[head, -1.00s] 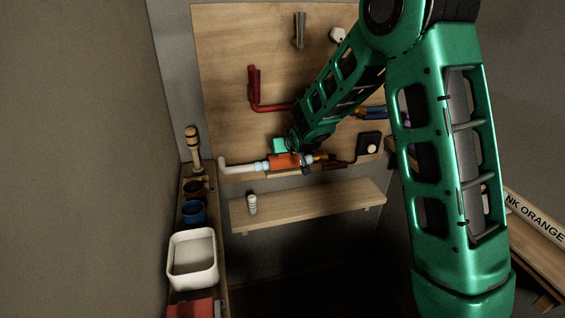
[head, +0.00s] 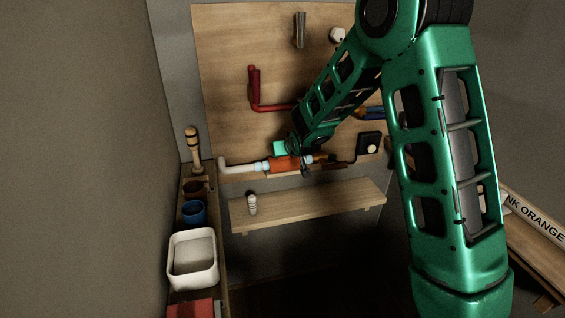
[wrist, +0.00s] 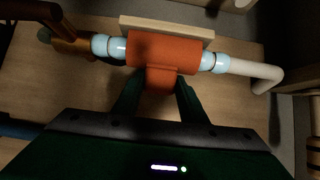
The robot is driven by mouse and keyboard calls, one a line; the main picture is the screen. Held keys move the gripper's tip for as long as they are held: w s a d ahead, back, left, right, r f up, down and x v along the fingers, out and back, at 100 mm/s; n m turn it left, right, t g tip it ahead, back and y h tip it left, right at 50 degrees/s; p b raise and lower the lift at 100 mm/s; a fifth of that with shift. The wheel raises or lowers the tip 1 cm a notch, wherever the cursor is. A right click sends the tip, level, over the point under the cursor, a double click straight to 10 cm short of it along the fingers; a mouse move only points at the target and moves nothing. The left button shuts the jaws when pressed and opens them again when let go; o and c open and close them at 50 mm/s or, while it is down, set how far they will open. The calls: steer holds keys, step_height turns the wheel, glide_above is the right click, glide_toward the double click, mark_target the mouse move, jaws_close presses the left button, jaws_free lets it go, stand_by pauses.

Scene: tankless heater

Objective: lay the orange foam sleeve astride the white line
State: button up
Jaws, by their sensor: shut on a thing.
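The orange foam sleeve (head: 285,165) is in the head view at the lower part of the board, and in the wrist view (wrist: 165,50) at top centre. My gripper (wrist: 158,92) is shut on the tab that sticks out of the sleeve. The white line (head: 238,167) runs left of the sleeve in the head view and right of it in the wrist view (wrist: 250,70). The sleeve lies lengthwise along the line, between light blue collars (wrist: 208,61) at both ends. It hides the stretch between them. Whether it is fully seated on the pipe cannot be told.
A wooden strip (wrist: 165,27) runs beside the sleeve. A red-handled pipe (head: 254,88) is above on the board. A shelf (head: 320,202) with a small white cylinder (head: 252,204) is below. A white bin (head: 192,258) and blue cup (head: 194,212) stand at left.

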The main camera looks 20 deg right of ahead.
steer(key=o, duration=1.3)
steer(key=shift+f, duration=0.1)
steer(key=shift+c, duration=1)
steer(key=shift+c, duration=0.8)
steer(key=o, duration=0.6)
steer(key=shift+s, duration=0.15)
steer(key=v, duration=1)
steer(key=shift+s+r, duration=0.1)
steer(key=shift+r, duration=0.2)
